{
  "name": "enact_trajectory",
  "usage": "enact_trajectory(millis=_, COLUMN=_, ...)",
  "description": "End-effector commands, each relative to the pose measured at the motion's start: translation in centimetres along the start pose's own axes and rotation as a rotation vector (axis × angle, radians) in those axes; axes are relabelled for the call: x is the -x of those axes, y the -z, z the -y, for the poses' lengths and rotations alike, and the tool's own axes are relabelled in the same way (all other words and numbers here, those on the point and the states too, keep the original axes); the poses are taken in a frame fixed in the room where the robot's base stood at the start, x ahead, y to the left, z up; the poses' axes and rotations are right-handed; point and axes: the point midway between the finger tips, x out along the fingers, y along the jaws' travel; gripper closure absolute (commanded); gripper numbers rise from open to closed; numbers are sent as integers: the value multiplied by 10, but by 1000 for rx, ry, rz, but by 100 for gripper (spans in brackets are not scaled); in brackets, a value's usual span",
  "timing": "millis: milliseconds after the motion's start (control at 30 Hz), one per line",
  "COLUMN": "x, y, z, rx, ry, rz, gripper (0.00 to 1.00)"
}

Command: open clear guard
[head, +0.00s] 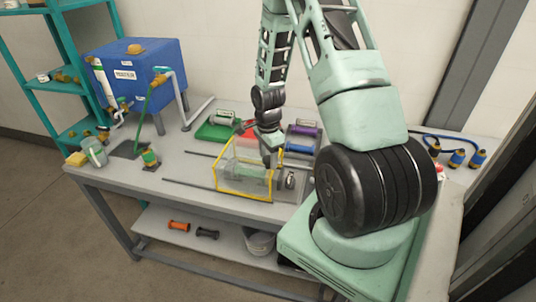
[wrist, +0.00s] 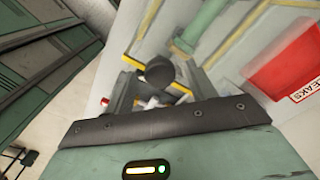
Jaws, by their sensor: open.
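The clear guard (head: 228,178) is a see-through box with yellow edges on the skid table. It looks closed over a pale green cylindrical part. My gripper (head: 270,160) points down at the guard's back right side, with its jaws open. I cannot tell whether it touches the guard. In the wrist view, yellow edge strips of the guard (wrist: 228,48) run diagonally. A dark round knob (wrist: 160,72) shows just beyond my gripper's dark front bar.
A red bin or panel (wrist: 290,68) with a "LEAKS" label lies close on the right in the wrist view. A blue tank (head: 135,72) stands at the left. Thin rails run beside the guard.

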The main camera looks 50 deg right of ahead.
Motion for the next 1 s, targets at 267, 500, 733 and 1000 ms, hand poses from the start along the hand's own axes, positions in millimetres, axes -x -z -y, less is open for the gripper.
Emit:
enact_trajectory(millis=267, x=0, y=0, z=0, rx=0, ry=0, rz=0, gripper=89)
enact_trajectory(millis=500, x=0, y=-3, z=4, rx=0, ry=1, rz=0, gripper=100)
enact_trajectory(millis=733, x=-1, y=-31, z=31, rx=8, ry=5, rz=0, gripper=100)
enact_trajectory(millis=1000, x=-2, y=-87, z=86, rx=7, ry=5, rz=0, gripper=100)
